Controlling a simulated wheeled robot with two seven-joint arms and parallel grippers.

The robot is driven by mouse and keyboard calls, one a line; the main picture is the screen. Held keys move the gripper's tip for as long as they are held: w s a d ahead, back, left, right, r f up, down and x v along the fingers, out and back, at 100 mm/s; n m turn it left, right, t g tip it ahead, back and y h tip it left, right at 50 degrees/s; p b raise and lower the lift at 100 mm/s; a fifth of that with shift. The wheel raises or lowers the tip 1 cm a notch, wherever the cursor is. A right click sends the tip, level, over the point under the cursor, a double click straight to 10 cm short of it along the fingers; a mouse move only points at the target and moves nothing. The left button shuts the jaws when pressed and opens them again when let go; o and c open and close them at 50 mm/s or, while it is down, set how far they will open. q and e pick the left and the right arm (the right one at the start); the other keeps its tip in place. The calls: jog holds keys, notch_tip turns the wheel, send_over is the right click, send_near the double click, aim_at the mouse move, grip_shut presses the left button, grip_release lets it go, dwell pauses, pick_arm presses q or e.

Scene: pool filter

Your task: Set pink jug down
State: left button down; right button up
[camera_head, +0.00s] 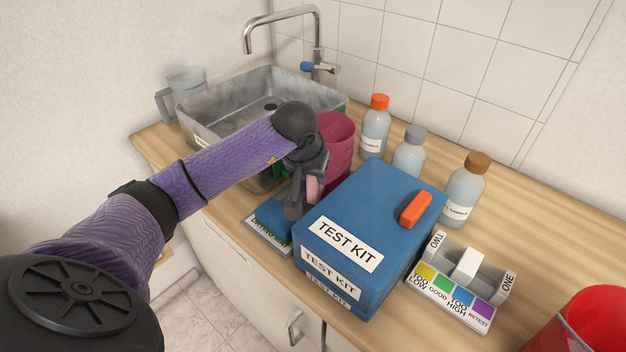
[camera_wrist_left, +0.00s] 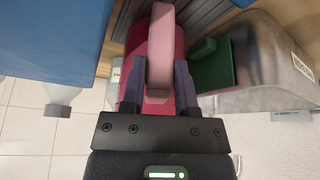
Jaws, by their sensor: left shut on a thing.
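The pink jug (camera_head: 338,140) is between the sink and the blue test kit box. Its lower part is hidden by my gripper and the box, so I cannot tell if its base touches the counter. My left gripper (camera_head: 308,195) is shut on the jug's light pink handle (camera_head: 314,188). In the left wrist view, the gripper (camera_wrist_left: 159,88) has a finger on each side of the handle (camera_wrist_left: 161,45), with the darker jug body (camera_wrist_left: 179,65) behind it. A blue drying mat (camera_head: 272,212) lies at the counter's front edge, partly hidden by my gripper. My right gripper is not in view.
The test kit box (camera_head: 378,210) stands close right of the jug. The metal sink (camera_head: 215,125) is behind left. Several capped bottles (camera_head: 375,135) line the wall. A colour-chart holder (camera_head: 465,285) and red bucket (camera_head: 590,318) are further right.

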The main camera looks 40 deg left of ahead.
pick_arm(q)
jog(key=shift+f, duration=0.65)
jog(key=shift+r, duration=0.1)
jog(key=shift+c, duration=1.8)
grip_release()
jog(key=p+v, duration=0.2)
jog(key=v, duration=1)
jog(key=shift+p, duration=0.3)
jog(key=shift+d, duration=0.1)
